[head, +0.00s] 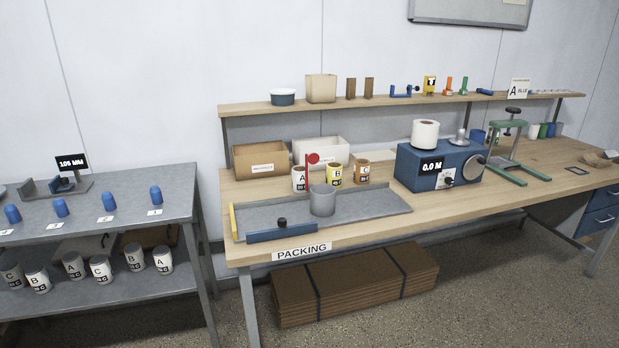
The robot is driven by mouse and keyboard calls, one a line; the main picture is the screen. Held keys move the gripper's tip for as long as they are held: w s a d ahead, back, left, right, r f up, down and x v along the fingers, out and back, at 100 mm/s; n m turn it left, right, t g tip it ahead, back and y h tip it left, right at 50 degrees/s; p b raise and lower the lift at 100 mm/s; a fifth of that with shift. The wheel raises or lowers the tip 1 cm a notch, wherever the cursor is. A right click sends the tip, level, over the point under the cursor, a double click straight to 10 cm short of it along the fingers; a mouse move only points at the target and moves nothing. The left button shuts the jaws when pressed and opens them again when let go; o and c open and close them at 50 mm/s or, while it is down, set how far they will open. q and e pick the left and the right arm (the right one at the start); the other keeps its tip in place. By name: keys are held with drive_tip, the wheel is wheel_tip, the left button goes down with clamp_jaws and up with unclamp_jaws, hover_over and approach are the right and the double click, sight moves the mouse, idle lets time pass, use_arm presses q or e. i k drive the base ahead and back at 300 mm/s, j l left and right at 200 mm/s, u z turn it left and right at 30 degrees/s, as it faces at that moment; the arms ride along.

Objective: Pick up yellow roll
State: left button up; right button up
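Neither of my grippers shows in the head view, and nothing is seen touching the yellow one.
A blue machine (410,178) carries a white roll (425,134). A grey side table (110,187) stands at left.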

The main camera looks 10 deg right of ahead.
sight(334, 169)
drive_tip(key=i+l+u, duration=0.25)
drive_tip(key=l, duration=0.25)
drive_tip(key=l+u, duration=0.3)
drive_tip(key=l, duration=0.2)
drive_tip(key=l+u, duration=0.25)
drive_tip(key=l, duration=0.3)
drive_tip(key=i, duration=0.05)
